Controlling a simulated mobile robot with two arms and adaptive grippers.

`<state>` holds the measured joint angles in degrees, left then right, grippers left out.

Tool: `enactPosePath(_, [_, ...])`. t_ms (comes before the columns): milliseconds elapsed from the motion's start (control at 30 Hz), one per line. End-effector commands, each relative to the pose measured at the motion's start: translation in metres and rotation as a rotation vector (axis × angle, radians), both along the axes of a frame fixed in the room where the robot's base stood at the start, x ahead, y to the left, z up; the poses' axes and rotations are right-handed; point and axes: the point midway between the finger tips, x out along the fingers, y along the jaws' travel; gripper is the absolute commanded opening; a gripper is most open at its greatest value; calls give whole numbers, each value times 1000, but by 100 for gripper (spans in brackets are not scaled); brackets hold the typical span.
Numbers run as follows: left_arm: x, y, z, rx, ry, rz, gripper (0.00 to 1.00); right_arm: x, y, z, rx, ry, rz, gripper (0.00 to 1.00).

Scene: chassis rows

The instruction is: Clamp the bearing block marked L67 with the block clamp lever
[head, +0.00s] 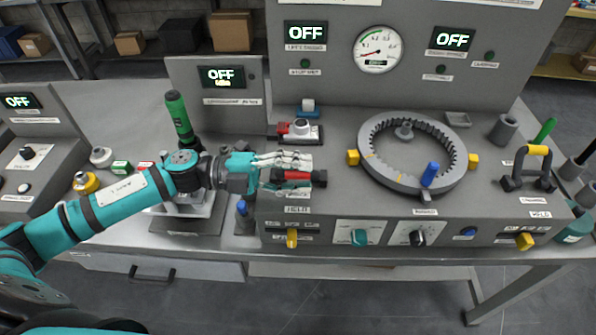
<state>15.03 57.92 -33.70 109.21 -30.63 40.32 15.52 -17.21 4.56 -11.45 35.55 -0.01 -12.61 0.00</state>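My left gripper (306,168) is over the left end of the main grey console, its silver fingers pointing right. A red-handled part with dark ends (296,175) lies at the fingers, partly covered by them; I cannot tell whether they grip it. A green-handled upright lever (177,112) stands behind my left arm, its foot hidden by the arm. A grey block-like fixture (190,212) sits under the arm, partly hidden. No mark L67 is readable, so I cannot tell which part is the bearing block. My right gripper is not in view.
A toothed grey ring (372,170) with yellow blocks and a blue peg (430,174) stands on the console. A small red-and-white fixture (299,131) is behind the gripper. A yellow-topped handle (533,165) is at right. Knobs and switches line the front edge.

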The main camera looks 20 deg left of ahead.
Motion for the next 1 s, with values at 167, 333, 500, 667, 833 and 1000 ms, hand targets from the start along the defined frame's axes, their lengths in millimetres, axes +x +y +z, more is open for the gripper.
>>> enactPosePath(167, [1, 0, 1, -1, 0, 2, 45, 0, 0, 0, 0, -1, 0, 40])
enactPosePath(333, [0, 2, 1, 0, 0, 2, 45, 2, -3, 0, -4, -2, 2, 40])
enactPosePath(500, [-5, 21, -1, 2, 4, 5, 45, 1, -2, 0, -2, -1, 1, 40])
enactPosePath(667, [-15, 55, -1, 4, 5, 6, 45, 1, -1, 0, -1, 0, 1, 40])
enactPosePath(833, [-25, 87, -1, 2, 6, 4, 45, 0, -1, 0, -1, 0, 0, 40])
enactPosePath(1000, [-31, 109, 0, 2, 2, 2, 45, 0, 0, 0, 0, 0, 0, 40])
